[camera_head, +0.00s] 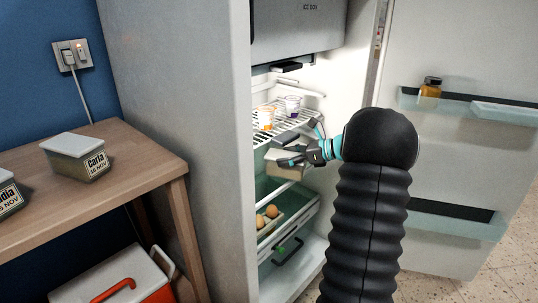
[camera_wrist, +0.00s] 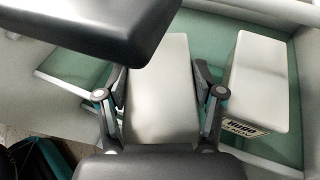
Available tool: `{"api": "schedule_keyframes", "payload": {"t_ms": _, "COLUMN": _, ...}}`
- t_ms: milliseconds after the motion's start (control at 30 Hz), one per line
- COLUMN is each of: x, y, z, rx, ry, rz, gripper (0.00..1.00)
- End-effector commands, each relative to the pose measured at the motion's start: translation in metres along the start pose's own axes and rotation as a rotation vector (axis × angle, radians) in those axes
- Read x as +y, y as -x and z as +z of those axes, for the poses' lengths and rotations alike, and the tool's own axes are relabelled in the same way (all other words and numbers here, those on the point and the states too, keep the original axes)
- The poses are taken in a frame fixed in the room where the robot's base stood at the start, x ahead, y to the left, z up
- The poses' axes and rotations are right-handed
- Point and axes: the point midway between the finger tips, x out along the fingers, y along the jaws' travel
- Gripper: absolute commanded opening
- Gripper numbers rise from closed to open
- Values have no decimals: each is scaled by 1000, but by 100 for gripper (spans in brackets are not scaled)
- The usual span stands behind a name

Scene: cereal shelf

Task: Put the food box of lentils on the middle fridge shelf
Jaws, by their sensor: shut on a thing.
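My gripper (camera_head: 298,157) reaches into the open fridge, below the wire rack. It is shut on a food box with a pale lid (camera_wrist: 162,95), one finger along each long side in the wrist view. The held box's contents and label are hidden, so I cannot tell from these views that it holds lentils. A pale part of a box (camera_head: 284,168) shows below my fingers in the head view. The greenish glass middle shelf (camera_wrist: 75,72) lies under the held box; I cannot tell whether they touch.
Another lidded box labelled Hugo (camera_wrist: 258,80) stands close to the right in the wrist view. The wire rack (camera_head: 285,122) above holds small cups. Eggs (camera_head: 266,216) sit below. The fridge door (camera_head: 450,150) is open.

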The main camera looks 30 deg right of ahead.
Motion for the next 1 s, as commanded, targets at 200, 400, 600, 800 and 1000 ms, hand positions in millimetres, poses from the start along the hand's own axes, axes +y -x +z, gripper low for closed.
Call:
{"api": "schedule_keyframes", "payload": {"t_ms": 200, "x": -11, "y": -20, "z": 8, "rx": -1, "ry": 0, "rz": -3, "gripper": 18}}
{"api": "schedule_keyframes", "payload": {"t_ms": 400, "x": -15, "y": -32, "z": 12, "rx": -1, "ry": -1, "rz": -2, "gripper": 18}}
{"api": "schedule_keyframes", "payload": {"t_ms": 600, "x": -27, "y": -60, "z": 22, "rx": -1, "ry": 0, "rz": -1, "gripper": 18}}
{"api": "schedule_keyframes", "payload": {"t_ms": 800, "x": -29, "y": -66, "z": 8, "rx": -2, "ry": -2, "rz": -4, "gripper": 18}}
{"api": "schedule_keyframes", "payload": {"t_ms": 1000, "x": -28, "y": -66, "z": 9, "rx": -1, "ry": -1, "rz": -3, "gripper": 18}}
